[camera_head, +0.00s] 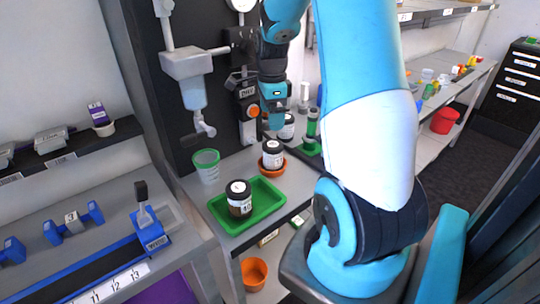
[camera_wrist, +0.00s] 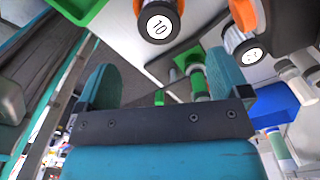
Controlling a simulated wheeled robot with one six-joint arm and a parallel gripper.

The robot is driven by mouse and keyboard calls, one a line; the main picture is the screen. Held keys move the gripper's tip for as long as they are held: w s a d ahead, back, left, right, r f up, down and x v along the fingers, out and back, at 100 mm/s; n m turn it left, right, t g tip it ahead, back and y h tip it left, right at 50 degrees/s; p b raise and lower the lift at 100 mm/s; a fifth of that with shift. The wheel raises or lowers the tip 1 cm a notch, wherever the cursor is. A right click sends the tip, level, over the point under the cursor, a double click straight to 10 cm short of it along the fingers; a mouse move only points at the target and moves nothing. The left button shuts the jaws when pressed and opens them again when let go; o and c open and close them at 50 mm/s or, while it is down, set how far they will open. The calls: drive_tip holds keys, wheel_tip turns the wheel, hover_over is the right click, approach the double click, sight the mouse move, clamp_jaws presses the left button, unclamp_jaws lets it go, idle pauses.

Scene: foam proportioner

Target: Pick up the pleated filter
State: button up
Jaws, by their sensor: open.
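I cannot clearly identify a pleated filter in either view. A green and white upright cylinder (camera_head: 312,125) stands on a dark green base at the back of the bench; a similar green and white piece (camera_wrist: 198,78) shows near the right finger in the wrist view. Whether this is the filter, I cannot tell. My gripper (camera_head: 274,116) hangs above the bench, in front of the dark panel. In the wrist view my gripper (camera_wrist: 162,66) has its two fingers wide apart with nothing held between them. My arm hides part of the bench to the right.
A dark-lidded jar (camera_head: 239,198) stands in a green tray (camera_head: 217,213). Another jar (camera_head: 272,154) sits in an orange dish, and a third (camera_head: 287,127) stands behind. A green-rimmed cup (camera_head: 206,167) is at left. A clear canister (camera_head: 194,93) hangs on the panel.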

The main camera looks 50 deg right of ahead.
sight(271, 144)
wheel_tip(271, 144, down, 8)
drive_tip(key=shift+a+r+p, duration=0.1)
drive_tip(key=shift+a+p, duration=0.05)
drive_tip(key=shift+p, duration=0.2)
drive_tip(key=shift+f+p, duration=0.65)
drive_tip(key=shift+f, duration=2.15)
drive_tip(key=shift+c, duration=0.2)
drive_tip(key=c, duration=1.1)
wheel_tip(271, 144, up, 20)
drive_tip(key=shift+r+b, duration=0.1)
drive_tip(key=shift+b, duration=0.65)
